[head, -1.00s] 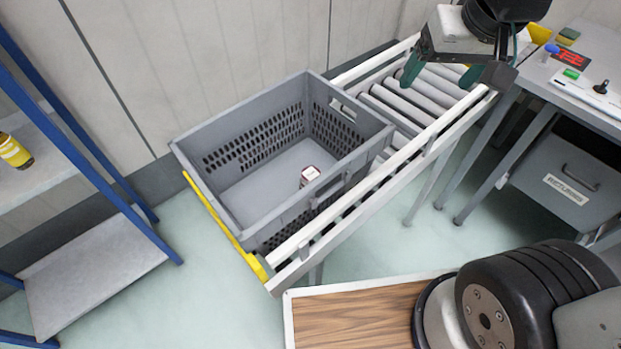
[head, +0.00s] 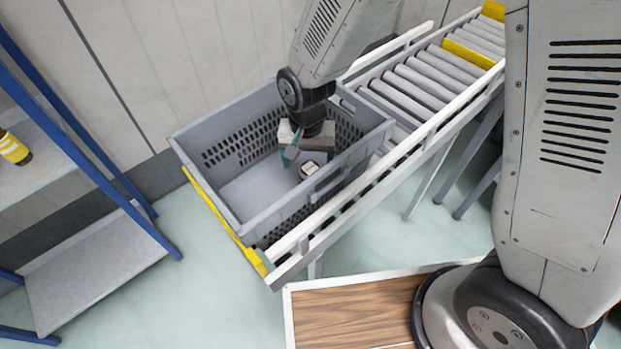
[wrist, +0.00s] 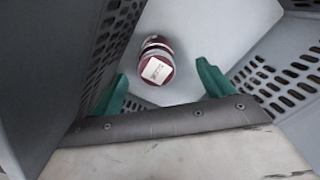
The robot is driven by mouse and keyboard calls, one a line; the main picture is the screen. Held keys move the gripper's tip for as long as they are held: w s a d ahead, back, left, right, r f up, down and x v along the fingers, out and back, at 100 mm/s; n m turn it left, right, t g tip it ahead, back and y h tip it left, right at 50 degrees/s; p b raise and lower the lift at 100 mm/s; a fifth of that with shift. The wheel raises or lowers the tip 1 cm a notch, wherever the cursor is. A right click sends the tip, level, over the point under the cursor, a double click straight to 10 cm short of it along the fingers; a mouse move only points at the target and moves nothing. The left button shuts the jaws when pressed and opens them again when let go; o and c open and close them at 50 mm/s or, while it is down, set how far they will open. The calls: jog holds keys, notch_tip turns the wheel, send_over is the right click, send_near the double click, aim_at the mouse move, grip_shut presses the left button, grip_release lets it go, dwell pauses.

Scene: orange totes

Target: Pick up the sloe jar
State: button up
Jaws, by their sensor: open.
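A jar (head: 310,169) with a white square label on its dark red lid stands inside the grey tote (head: 213,207), toward the tote's right part. In the wrist view the same jar (wrist: 156,66) shows its lid, its dark red body and a pale band. Its name cannot be read. My gripper (head: 297,160) is down inside the tote, just left of and above the jar. In the wrist view my gripper (wrist: 163,88) has its two green fingers spread apart, with the jar beyond and between them. The fingers do not touch it.
The tote sits on a roller conveyor (head: 415,87) with white side rails and a yellow end stop (head: 225,224). The tote's walls are close around my gripper. A blue-framed shelf (head: 97,262) with a yellow-labelled bottle (head: 14,148) stands at left.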

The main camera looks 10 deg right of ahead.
aim_at(310, 167)
jog(key=f, duration=0.6)
jog(key=shift+w+d+f, duration=0.3)
jog(key=shift+d+f, duration=0.05)
jog(key=shift+d, duration=0.05)
jog(key=c, duration=1.3)
